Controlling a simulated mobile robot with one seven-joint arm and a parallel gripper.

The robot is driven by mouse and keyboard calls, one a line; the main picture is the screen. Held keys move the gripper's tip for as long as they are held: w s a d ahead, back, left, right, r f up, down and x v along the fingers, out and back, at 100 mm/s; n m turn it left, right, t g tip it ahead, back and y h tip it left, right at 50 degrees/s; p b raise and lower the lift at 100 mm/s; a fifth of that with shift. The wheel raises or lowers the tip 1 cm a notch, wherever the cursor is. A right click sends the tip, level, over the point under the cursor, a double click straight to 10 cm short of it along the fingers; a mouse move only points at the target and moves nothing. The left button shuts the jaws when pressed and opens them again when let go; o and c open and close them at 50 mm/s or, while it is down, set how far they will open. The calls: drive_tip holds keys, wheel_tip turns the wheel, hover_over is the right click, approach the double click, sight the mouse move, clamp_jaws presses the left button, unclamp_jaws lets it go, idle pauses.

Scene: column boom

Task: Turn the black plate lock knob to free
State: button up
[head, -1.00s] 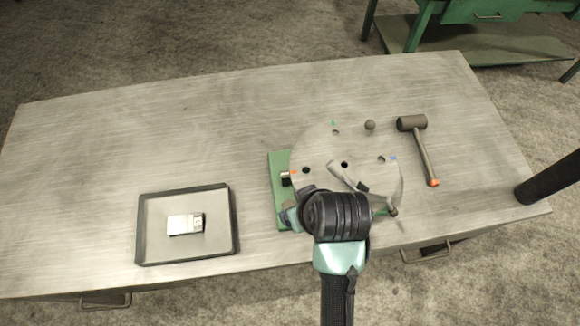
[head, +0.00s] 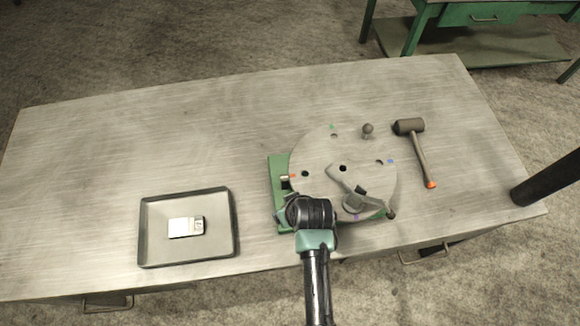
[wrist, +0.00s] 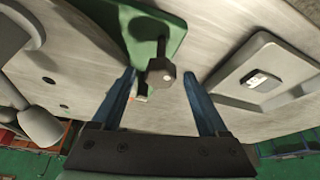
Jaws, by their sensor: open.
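A dark, faceted knob (wrist: 161,72) on a short dark stem stands over the corner of a green base (wrist: 160,40) in the wrist view. My gripper (wrist: 158,76) is open. Its two blue fingers lie on either side of the knob in the picture, with gaps showing; I cannot tell the depth between them. In the head view the green base (head: 279,166) shows left of the round grey plate (head: 315,150), while my wrist hides this knob. The plate carries coloured rim marks, several holes and a grey arm-like piece (head: 346,185).
A tray (head: 147,225) with a small white-and-grey block (head: 186,227) stands left on the table. A hammer (head: 420,152) lies right of the plate. A small ball-topped post (head: 368,130) stands at the plate's far edge. The table's left and back are clear.

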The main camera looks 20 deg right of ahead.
drive_tip(key=shift+w+f, duration=0.1)
drive_tip(key=shift+f, duration=0.1)
clamp_jaws()
idle(0.4)
drive_tip(key=shift+n, duration=0.3)
drive_tip(key=shift+d+n+y+b, duration=0.15)
drive_tip(key=shift+n+y+b, duration=0.65)
drive_tip(key=shift+n, duration=1.9)
drive_tip(key=shift+y+p, duration=0.3)
unclamp_jaws()
